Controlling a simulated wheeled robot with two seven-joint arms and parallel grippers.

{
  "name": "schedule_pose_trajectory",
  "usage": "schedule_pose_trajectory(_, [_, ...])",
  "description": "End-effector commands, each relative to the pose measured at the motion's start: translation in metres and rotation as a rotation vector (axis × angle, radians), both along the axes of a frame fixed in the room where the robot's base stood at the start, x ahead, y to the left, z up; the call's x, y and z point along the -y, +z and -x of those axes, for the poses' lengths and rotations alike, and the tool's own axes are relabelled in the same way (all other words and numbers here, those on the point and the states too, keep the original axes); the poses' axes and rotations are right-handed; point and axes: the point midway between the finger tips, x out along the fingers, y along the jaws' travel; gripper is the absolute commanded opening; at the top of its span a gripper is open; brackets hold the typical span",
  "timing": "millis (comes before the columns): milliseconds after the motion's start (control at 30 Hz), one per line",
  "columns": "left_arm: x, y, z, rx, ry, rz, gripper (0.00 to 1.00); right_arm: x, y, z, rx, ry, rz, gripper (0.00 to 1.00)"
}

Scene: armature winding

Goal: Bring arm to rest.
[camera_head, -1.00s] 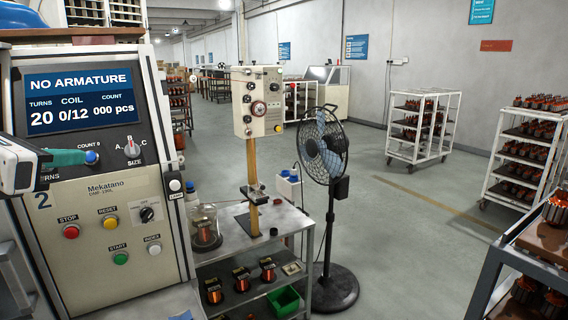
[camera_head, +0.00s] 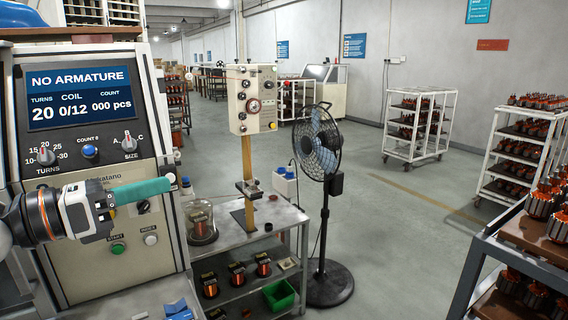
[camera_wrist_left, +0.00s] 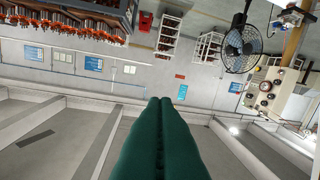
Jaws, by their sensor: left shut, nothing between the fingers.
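My left gripper (camera_head: 165,187) comes in from the left in the head view, in front of the winding machine's panel. Its green fingers are shut with nothing between them and point right. In the left wrist view the fingers (camera_wrist_left: 160,120) lie together along the middle. The arm hides part of the panel's lower buttons. The winding machine (camera_head: 75,130) has a screen (camera_head: 80,97) that reads NO ARMATURE, 20 turns, coil 0/12, 000 pcs. My right gripper is not in view.
A steel cart (camera_head: 270,225) right of the machine carries a glass jar (camera_head: 200,222), a tensioner post (camera_head: 248,165) and wire spools below. A black fan (camera_head: 320,160) stands beside it. Racks of armatures (camera_head: 520,150) stand at right. The floor between is open.

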Motion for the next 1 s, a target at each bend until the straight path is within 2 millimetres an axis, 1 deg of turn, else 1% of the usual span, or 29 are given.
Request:
schedule_pose_trajectory(33, [0.012,-0.005,0.005,-0.021,-0.059,0.100,0.00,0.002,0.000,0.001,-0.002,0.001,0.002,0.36])
schedule_pose_trajectory(67, [0.018,-0.005,0.009,-0.032,-0.094,0.171,0.00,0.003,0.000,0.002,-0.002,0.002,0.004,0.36])
schedule_pose_trajectory(100, [0.025,-0.005,0.014,-0.051,-0.138,0.278,0.00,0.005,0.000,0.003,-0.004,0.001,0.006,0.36])
schedule_pose_trajectory(167, [0.029,-0.005,0.020,-0.089,-0.193,0.467,0.00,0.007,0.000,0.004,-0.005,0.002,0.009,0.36])
schedule_pose_trajectory(200, [0.028,-0.005,0.022,-0.120,-0.216,0.606,0.00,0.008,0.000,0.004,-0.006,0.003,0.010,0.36])
schedule_pose_trajectory(267, [0.020,-0.007,0.022,-0.172,-0.228,0.818,0.00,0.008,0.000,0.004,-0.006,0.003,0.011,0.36])
schedule_pose_trajectory(300, [0.011,-0.012,0.019,-0.212,-0.220,0.961,0.00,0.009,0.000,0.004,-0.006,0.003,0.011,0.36])
schedule_pose_trajectory(333, [0.003,-0.017,0.016,-0.244,-0.205,1.067,0.00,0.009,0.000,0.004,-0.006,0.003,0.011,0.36])
schedule_pose_trajectory(367, [-0.006,-0.024,0.013,-0.278,-0.183,1.172,0.00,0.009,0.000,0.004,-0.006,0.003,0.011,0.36])
schedule_pose_trajectory(400, [-0.019,-0.037,0.007,-0.326,-0.141,1.312,0.00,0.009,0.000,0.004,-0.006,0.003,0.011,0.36])
schedule_pose_trajectory(433, [-0.029,-0.050,0.003,-0.365,-0.102,1.414,0.00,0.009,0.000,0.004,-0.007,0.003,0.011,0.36])
schedule_pose_trajectory(467, [-0.038,-0.064,-0.001,-0.406,-0.055,1.516,0.00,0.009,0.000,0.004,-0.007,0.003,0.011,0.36])
schedule_pose_trajectory(500, [-0.051,-0.087,-0.005,-0.464,0.020,1.646,0.00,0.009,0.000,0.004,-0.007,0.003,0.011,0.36])
schedule_pose_trajectory(567, [-0.068,-0.129,-0.009,-0.555,0.154,1.827,0.00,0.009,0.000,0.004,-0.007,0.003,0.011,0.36])
schedule_pose_trajectory(600, [-0.077,-0.159,-0.008,-0.616,0.254,1.935,0.00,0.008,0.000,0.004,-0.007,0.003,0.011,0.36])
schedule_pose_trajectory(667, [-0.086,-0.203,-0.003,-0.705,0.409,2.069,0.00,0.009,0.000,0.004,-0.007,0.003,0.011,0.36])
schedule_pose_trajectory(700, [-0.089,-0.233,0.004,-0.766,0.519,2.145,0.00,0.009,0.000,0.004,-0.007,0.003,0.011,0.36])
schedule_pose_trajectory(767, [-0.090,-0.277,0.018,-0.856,0.689,2.238,0.00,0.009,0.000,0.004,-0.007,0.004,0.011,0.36])
schedule_pose_trajectory(800, [-0.089,-0.305,0.031,-0.919,0.808,2.289,0.00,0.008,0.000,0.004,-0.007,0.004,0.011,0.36])
schedule_pose_trajectory(867, [-0.084,-0.343,0.053,-1.008,0.980,2.345,0.00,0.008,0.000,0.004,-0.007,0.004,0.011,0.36])
schedule_pose_trajectory(900, [-0.079,-0.365,0.068,-1.065,1.092,2.369,0.00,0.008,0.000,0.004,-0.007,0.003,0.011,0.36])
schedule_pose_trajectory(967, [-0.071,-0.392,0.092,-1.145,1.248,2.388,0.00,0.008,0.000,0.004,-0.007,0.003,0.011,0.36])
schedule_pose_trajectory(1000, [-0.066,-0.407,0.107,-1.194,1.342,2.393,0.00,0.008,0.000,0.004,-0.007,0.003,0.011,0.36])
